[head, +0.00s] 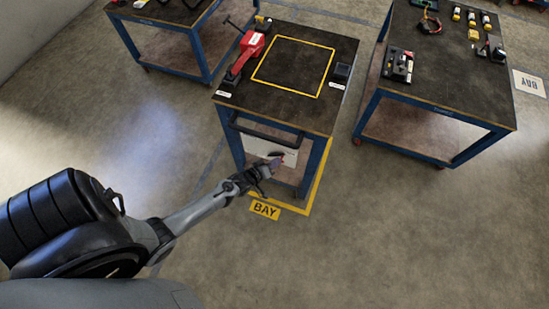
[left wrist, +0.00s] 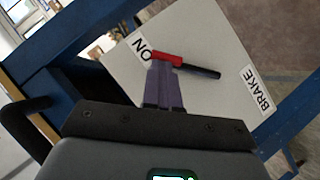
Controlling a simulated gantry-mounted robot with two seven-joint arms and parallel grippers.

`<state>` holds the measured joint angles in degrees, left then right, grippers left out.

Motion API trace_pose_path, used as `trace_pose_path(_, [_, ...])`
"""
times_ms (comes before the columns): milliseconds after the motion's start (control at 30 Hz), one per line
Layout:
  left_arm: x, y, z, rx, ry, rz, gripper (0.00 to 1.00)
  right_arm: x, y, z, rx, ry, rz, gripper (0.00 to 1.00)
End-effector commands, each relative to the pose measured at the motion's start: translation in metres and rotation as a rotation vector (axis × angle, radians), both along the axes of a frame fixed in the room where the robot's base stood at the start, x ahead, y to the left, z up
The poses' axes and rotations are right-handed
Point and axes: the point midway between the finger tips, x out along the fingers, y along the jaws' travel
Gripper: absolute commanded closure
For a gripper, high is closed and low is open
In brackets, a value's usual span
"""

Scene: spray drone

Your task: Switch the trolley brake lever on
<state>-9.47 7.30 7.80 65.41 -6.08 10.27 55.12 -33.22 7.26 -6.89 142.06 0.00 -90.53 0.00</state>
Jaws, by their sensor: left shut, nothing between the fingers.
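The trolley (head: 285,120) has a white brake panel (head: 285,153) on its front, under the black push handle (head: 262,132). In the left wrist view the panel (left wrist: 225,50) carries an ON label (left wrist: 143,48) and a BRAKE label (left wrist: 257,90). The brake lever (left wrist: 168,58) shows as a red part close to ON, with a black bar running toward the right. My left gripper (head: 270,165) is in front of the panel. In the wrist view its fingers (left wrist: 161,68) are shut and empty, with their tips at the red part; whether they touch it is unclear. My right gripper is not in view.
A red tool (head: 250,45) and a yellow outlined square (head: 293,65) are on the trolley top. Another bench with tools (head: 440,85) stands to the right, and one (head: 175,45) behind at left. The floor before the trolley is clear around the BAY label (head: 265,210).

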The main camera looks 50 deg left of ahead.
Motion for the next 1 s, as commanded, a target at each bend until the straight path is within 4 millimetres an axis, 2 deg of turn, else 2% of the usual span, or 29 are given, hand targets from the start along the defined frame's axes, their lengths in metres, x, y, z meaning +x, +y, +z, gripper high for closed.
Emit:
trace_pose_path(267, [-0.002,0.0,0.007,-0.003,0.004,-0.004,1.0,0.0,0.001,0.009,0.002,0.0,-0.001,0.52])
trace_pose_path(533, [-0.011,0.01,0.039,0.001,0.002,-0.009,1.0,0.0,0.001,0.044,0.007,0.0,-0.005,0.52])
trace_pose_path(567, [-0.019,0.008,0.036,-0.001,0.004,-0.01,1.0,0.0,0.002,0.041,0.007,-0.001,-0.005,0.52])
trace_pose_path(800, [-0.063,0.004,0.055,-0.001,0.003,-0.01,1.0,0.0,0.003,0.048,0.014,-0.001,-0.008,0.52])
trace_pose_path(1000, [-0.088,0.002,0.067,0.001,0.002,-0.01,1.0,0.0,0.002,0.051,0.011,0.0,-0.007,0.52])
